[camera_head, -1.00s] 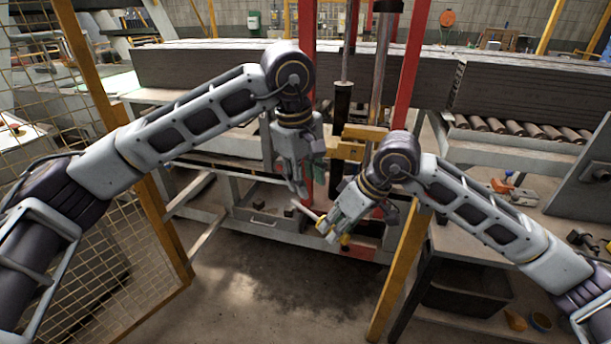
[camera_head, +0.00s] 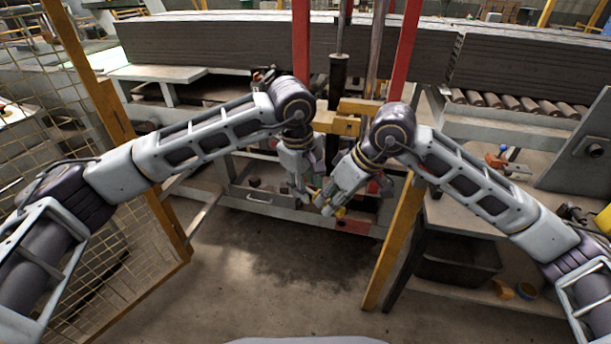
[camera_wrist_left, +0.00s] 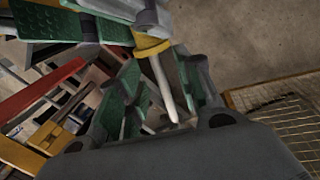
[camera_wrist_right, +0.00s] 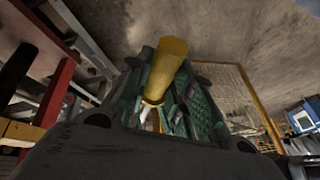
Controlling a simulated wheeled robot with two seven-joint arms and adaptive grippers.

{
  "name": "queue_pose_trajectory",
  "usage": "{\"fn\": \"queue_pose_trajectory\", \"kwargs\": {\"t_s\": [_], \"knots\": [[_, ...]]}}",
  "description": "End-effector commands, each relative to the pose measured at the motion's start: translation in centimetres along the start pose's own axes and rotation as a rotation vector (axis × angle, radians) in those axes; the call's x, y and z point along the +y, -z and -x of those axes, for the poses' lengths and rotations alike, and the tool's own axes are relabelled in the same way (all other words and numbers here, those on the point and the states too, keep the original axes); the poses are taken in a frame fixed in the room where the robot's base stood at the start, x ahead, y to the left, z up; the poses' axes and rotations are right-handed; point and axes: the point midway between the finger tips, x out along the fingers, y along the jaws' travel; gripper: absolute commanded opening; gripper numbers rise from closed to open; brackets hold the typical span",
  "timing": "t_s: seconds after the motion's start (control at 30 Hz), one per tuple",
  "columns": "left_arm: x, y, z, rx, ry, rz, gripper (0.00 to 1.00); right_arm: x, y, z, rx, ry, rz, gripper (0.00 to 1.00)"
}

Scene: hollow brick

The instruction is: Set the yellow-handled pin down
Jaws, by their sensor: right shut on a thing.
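The yellow-handled pin has a thick yellow handle (camera_wrist_right: 168,66) and a pale, tapering shaft (camera_wrist_left: 161,82). My right gripper (camera_head: 326,204) is shut on it, and the handle juts out from between its green-padded fingers in the right wrist view. In the head view a bit of the yellow handle (camera_head: 341,213) shows beside the right fingers. My left gripper (camera_head: 303,198) is right beside the right one. Its green-padded fingers stand apart on either side of the shaft in the left wrist view. I cannot tell whether they touch it.
A yellow clamp block (camera_head: 345,117) and red uprights (camera_head: 301,50) stand behind the grippers. A low metal shelf (camera_head: 262,200) lies below and behind them. A yellow post (camera_head: 398,240) and a workbench (camera_head: 480,222) are at right. A mesh fence (camera_head: 100,240) is at left.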

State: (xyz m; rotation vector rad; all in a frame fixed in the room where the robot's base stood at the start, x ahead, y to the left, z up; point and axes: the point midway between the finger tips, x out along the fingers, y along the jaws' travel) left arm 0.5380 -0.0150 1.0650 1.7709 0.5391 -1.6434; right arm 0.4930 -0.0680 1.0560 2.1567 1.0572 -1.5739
Motion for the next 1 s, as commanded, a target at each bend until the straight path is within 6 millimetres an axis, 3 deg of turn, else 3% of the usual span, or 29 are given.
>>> {"fn": "queue_pose_trajectory", "kwargs": {"t_s": [0.47,0.77,0.87,0.9,1.0], "knots": [[0.0,0.01,-0.89,0.001,0.0,0.0,0.35,0.0,0.03,0.03,0.001,0.0,0.0,0.0],[-0.01,0.02,-0.88,0.001,0.0,0.0,0.0,0.0,0.03,0.03,0.001,0.0,0.0,0.0],[-0.01,0.02,-0.87,0.001,0.0,0.0,0.0,0.0,0.03,0.03,0.001,0.0,0.0,0.0],[0.01,0.02,-0.84,0.001,-0.001,0.0,0.0,0.0,0.03,0.03,0.001,0.0,0.0,0.24],[0.01,0.02,-0.84,0.001,-0.001,0.0,0.0,0.0,0.02,0.03,0.001,0.0,0.0,0.37]]}}
